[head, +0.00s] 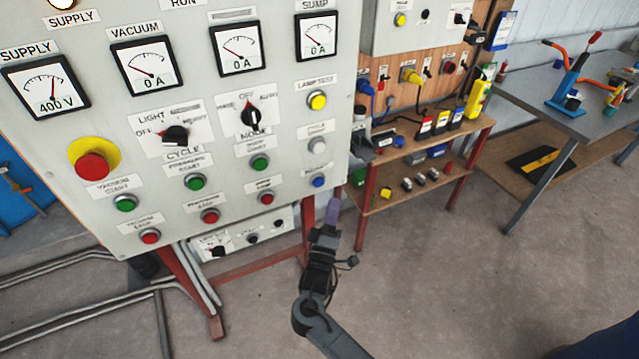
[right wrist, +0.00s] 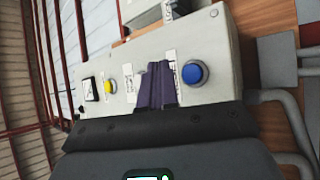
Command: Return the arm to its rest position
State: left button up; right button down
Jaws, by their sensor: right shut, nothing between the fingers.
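My right gripper (head: 331,212) is in front of the lower right edge of the grey control panel (head: 232,190) in the head view. Its arm reaches up from the bottom of the picture. The purple fingers are together with nothing between them; they also show in the right wrist view (right wrist: 157,84). There they point toward a light panel (right wrist: 222,55), beside a blue button (right wrist: 195,73). I cannot tell whether they touch that panel. My left gripper is not in view.
The panel carries a red emergency knob (head: 92,167), dials and several push buttons. A wooden shelf unit (head: 410,150) with small items stands behind the gripper. A metal table (head: 530,95) is at the right. The floor (head: 450,290) at lower right is clear.

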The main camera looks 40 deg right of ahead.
jog(key=shift+f, duration=0.1)
jog(key=s+d+f+n+y, duration=0.25)
jog(key=s+f+y, duration=0.35)
jog(key=s+f, duration=0.55)
jog(key=s+a+m+g+y, duration=0.3)
jog(key=s+a+g+y, duration=0.8)
jog(key=s+a, duration=0.6)
notch_tip(320, 180, up, 31)
jog(key=m+y+p, duration=0.1)
jog(key=p, duration=3)
jog(key=shift+s+d+p, duration=0.3)
jog(key=shift+s+d, duration=0.05)
